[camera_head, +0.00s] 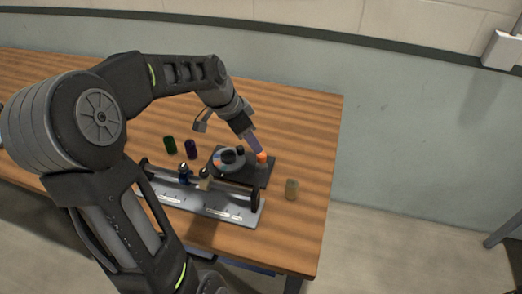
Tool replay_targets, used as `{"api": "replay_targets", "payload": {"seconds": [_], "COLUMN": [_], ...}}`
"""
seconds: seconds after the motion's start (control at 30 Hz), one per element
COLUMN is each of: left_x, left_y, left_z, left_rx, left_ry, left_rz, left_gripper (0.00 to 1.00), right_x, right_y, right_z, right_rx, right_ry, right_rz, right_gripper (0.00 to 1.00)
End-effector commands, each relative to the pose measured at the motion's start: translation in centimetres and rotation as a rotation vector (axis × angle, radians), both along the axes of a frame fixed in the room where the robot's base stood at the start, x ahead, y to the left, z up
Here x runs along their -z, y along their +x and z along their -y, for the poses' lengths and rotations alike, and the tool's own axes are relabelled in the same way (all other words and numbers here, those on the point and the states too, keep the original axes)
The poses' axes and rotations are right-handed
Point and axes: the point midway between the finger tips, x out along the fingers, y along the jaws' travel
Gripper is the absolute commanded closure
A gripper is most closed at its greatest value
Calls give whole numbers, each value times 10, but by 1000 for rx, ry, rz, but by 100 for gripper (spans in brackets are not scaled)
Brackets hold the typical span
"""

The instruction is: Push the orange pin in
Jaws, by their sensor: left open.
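The small orange pin (262,157) stands at the right side of a dark base plate (259,175) on the wooden table. My left gripper (258,149) reaches down from above, its fingertips at or just above the pin. Its jaws are open, but the gap between the fingers is too small to make out. I cannot tell whether the fingers touch the pin. A round grey part with a black knob (232,157) sits on the same plate, left of the pin. My right gripper is not in view.
In front of the plate is a grey rail fixture (212,204) with a dark roller bar. The table's back right is clear.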

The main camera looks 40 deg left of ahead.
Motion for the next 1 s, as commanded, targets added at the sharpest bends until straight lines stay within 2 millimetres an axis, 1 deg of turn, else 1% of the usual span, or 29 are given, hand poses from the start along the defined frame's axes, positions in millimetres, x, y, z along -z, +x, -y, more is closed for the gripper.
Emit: {"api": "replay_targets", "payload": {"seconds": [0.17,0.4,0.5,0.6,0.9,1.0], "left_x": [14,49,61,68,71,71], "left_y": [5,17,22,25,26,26], "left_z": [3,10,11,12,13,13], "left_rx": [2,1,1,1,0,0], "left_ry": [-2,-3,-2,-1,0,0], "left_rz": [-4,-5,-3,-2,0,0], "left_gripper": [53,53,53,53,53,60], "right_x": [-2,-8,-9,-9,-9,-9], "right_y": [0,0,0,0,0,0], "right_z": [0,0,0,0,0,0], "right_rx": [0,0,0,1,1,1], "right_ry": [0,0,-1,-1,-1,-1], "right_rz": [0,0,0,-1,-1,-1], "right_gripper": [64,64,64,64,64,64]}}
